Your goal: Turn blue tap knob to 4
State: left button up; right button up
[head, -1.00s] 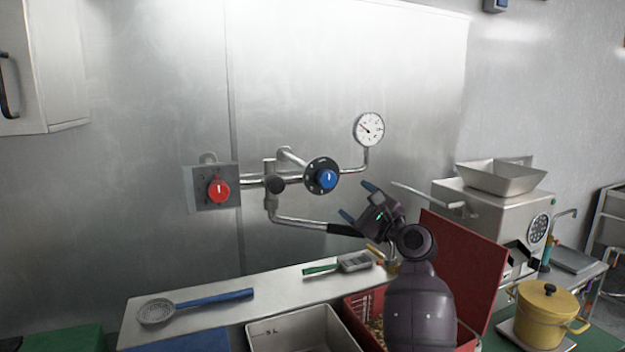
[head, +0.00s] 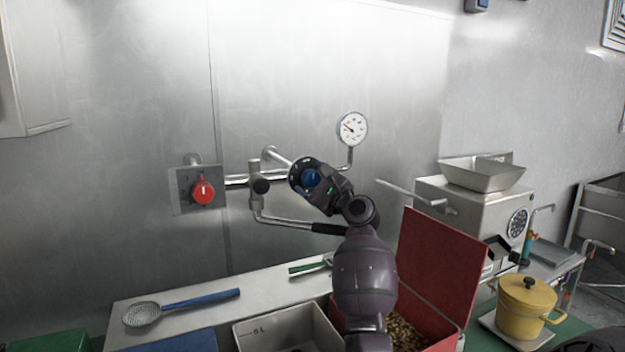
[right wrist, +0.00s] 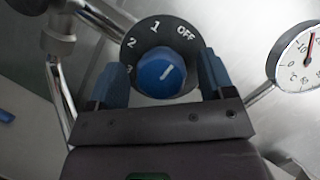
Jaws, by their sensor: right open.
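The blue tap knob (head: 310,177) sits on a black dial on the wall pipework. In the right wrist view the blue knob (right wrist: 161,74) has a white pointer mark slanting to the upper right, and the dial (right wrist: 146,38) shows OFF, 1, 2 and a partly covered 3; a 4 is not visible. My right gripper (right wrist: 164,75) is open, with one blue-tipped finger on each side of the knob; I cannot tell whether they touch it. In the head view my right gripper (head: 318,184) covers part of the dial. My left gripper is not in view.
A red knob (head: 203,191) on a wall plate is to the left. A red open-lidded box (head: 441,273) is below right.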

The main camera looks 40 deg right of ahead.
jog(key=shift+w, duration=0.2)
jog(key=c, duration=0.9)
